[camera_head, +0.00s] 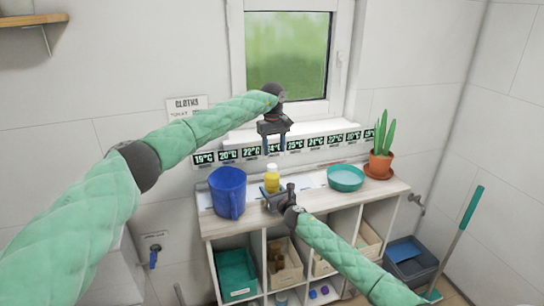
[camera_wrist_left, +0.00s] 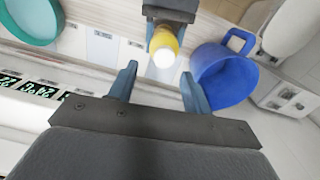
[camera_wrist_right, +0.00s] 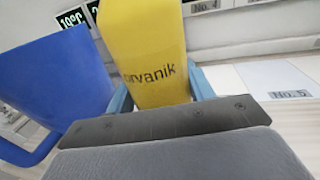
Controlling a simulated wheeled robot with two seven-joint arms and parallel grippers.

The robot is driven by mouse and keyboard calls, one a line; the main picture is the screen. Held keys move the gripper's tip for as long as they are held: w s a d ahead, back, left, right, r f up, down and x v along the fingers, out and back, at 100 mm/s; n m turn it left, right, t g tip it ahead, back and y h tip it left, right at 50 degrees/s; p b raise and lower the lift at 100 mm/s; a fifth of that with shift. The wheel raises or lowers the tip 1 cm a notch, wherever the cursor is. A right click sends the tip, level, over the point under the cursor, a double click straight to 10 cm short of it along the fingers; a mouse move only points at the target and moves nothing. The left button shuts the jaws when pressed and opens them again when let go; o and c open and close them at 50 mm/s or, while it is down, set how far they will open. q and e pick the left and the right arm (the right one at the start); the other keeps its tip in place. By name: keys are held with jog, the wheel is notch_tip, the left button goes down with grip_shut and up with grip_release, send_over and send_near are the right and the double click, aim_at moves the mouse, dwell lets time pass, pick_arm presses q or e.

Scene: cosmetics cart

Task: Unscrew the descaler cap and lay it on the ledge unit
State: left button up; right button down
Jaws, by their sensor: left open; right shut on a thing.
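The descaler is a yellow bottle (camera_head: 272,183) standing on the top of the ledge unit (camera_head: 310,207), and its label "rvanik" shows on the bottle (camera_wrist_right: 148,60) in the right wrist view. Its white cap (camera_head: 272,169) is on top; the cap (camera_wrist_left: 164,57) faces the camera in the left wrist view. My right gripper (camera_head: 277,194) is shut on the bottle body from the front. My left gripper (camera_head: 273,138) is open above the bottle; its fingers (camera_wrist_left: 160,85) are empty and apart from the cap.
A blue mug (camera_head: 228,192) stands left of the bottle. A teal bowl (camera_head: 345,178) and a potted plant (camera_head: 381,155) stand to the right. Free top surface lies between bottle and bowl.

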aim_at(272, 165)
pick_arm(q)
jog(key=shift+w+a+r+n, duration=0.1)
jog(key=shift+a+r+n, duration=0.1)
jog(key=shift+n, duration=0.3)
jog(key=shift+w+a+r+n, duration=0.1)
jog(key=shift+r+n, duration=0.1)
jog(key=shift+n, duration=0.3)
jog(key=shift+s+a+n, duration=0.1)
jog(key=shift+n, duration=0.6)
jog(key=shift+f, duration=4.05)
jog(key=c, duration=1)
jog(key=n, duration=0.3)
jog(key=shift+n, duration=0.3)
jog(key=n, duration=0.8)
jog(key=shift+r, duration=0.1)
jog(key=n, duration=0.8)
jog(key=shift+n, duration=0.3)
jog(key=n, duration=0.5)
jog(key=shift+n, duration=0.4)
pick_arm(e)
jog(key=shift+a, duration=0.1)
pick_arm(q)
jog(key=n, duration=1)
